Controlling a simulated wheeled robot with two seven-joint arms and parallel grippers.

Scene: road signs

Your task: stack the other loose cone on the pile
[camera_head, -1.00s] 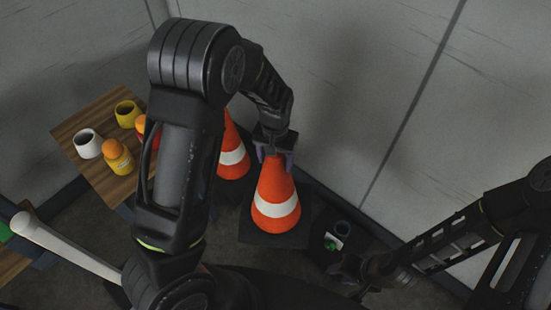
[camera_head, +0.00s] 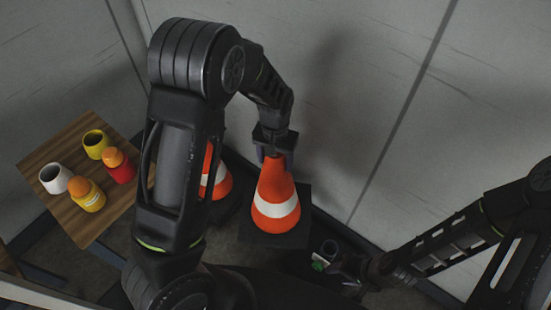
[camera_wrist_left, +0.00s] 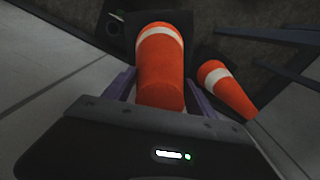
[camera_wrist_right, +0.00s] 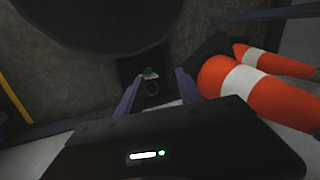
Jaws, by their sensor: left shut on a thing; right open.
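My left gripper (camera_head: 274,152) is shut on the top of an orange cone (camera_head: 272,182) with a white band and a dark square base. The held cone (camera_wrist_left: 160,65) fills the middle of the left wrist view, between the fingers. A second orange-and-white cone (camera_head: 220,182) stands to its left, partly hidden behind my left arm. It also shows in the left wrist view (camera_wrist_left: 228,88), to the right and apart. I cannot tell whether that one is several cones stacked. My right gripper (camera_wrist_right: 156,88) is open and empty, with both cones off to the right of its view.
A wooden table (camera_head: 72,215) at left bears a white cup (camera_head: 55,179), a yellow cup (camera_head: 96,144), a yellow bottle (camera_head: 87,194) and a red bottle (camera_head: 120,168) with orange tops. A grey wall (camera_head: 330,90) is behind. A small green-and-white item (camera_head: 319,262) lies near my right gripper.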

